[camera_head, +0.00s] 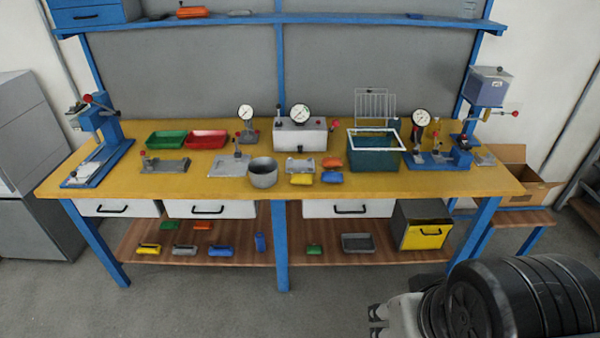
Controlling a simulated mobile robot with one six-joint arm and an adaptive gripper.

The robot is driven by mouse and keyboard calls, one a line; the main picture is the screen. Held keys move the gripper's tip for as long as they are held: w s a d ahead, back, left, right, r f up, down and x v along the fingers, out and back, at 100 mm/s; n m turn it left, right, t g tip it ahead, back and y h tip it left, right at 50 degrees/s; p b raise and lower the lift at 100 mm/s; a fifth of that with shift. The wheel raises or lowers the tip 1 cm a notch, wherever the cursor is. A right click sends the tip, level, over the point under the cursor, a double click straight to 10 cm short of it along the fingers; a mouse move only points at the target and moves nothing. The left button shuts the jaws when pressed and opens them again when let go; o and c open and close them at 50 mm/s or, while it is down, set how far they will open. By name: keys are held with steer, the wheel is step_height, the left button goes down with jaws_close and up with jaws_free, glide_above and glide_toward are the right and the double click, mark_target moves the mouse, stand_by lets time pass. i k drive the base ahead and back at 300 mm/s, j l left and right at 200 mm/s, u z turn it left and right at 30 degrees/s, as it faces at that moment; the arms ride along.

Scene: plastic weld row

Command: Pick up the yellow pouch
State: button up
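A small yellow pouch-like item (301,179) lies near the front edge of the yellow-topped workbench (120,182), right of the grey round pot (262,173). A blue item (332,177) lies just right of it and an orange one (332,163) behind that. Another yellow item (148,249), with a dark strip on top, lies on the wooden lower shelf at the left. My gripper (374,321) is at the bottom edge, in front of the bench and well away from both yellow items. Its fingers appear apart, with nothing seen between them.
Pressure gauges, clamps, a green tray (167,138), a red tray (207,139) and a teal bin (372,158) stand on the bench. The lower shelf holds several coloured items and a yellow-fronted box (424,237). Grey floor before the bench is clear at left.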

mark_target(298, 178)
steer(key=i+j+z, duration=0.2)
steer(key=i, duration=0.4)
steer(key=i+j+z, duration=0.15)
steer(key=i+j, duration=0.3)
steer(key=i, duration=0.15)
steer(key=i+j+z, duration=0.2)
steer(key=i+j, duration=0.25)
steer(key=i, duration=0.1)
